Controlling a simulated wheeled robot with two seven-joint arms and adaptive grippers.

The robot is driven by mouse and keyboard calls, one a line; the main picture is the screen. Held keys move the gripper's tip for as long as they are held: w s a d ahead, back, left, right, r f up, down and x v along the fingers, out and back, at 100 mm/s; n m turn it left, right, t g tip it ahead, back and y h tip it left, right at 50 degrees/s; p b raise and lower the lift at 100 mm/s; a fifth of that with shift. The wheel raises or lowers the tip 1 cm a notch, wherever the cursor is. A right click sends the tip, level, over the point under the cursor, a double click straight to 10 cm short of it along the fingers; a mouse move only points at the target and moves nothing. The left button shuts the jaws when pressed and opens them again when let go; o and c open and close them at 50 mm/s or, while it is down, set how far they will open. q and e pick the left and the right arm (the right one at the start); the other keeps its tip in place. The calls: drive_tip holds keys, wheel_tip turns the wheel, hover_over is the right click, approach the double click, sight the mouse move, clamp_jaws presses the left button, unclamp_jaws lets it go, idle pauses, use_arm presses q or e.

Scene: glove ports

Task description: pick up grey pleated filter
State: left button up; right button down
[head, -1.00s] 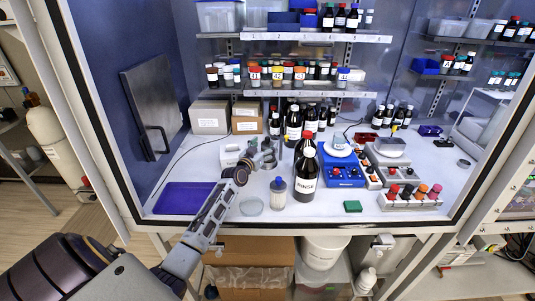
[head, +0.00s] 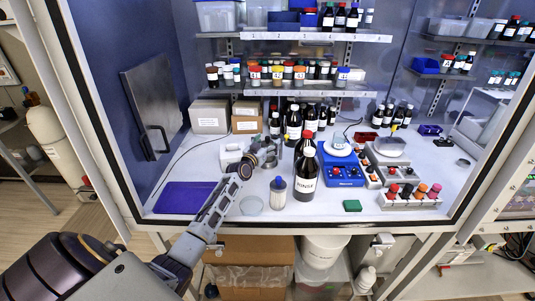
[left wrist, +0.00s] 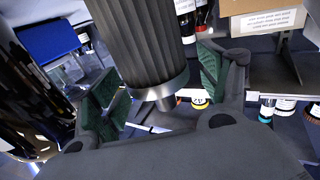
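The grey pleated filter (left wrist: 140,42) is large in the left wrist view. It is a dark grey ribbed cylinder with a smooth metal band and a short stub at the near end. My left gripper (left wrist: 160,82) has its green-padded fingers spread, one on each side of the filter's near end. I see no clear grip on it, and contact is hard to judge. In the head view my left gripper (head: 252,162) is inside the cabinet, above the worktop. The filter is small and hard to make out among the grey parts there. My right gripper is not in view.
A dark RINSE bottle (head: 305,178) and a blue-capped bottle (head: 278,194) stand right of my gripper. A white box (head: 231,154) is just left of it. A glass dish (head: 251,206) and purple mat (head: 183,198) lie in front. Brown bottles (head: 293,124) stand behind.

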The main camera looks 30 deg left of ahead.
use_arm(q)
drive_tip(key=c, duration=1.4)
drive_tip(key=shift+r, duration=0.1)
drive_tip(key=shift+r, duration=0.5)
wheel_tip(320, 180, up, 27)
drive_tip(key=b, duration=0.1)
drive_tip(key=shift+b, duration=0.35)
drive_tip(key=shift+f, duration=0.1)
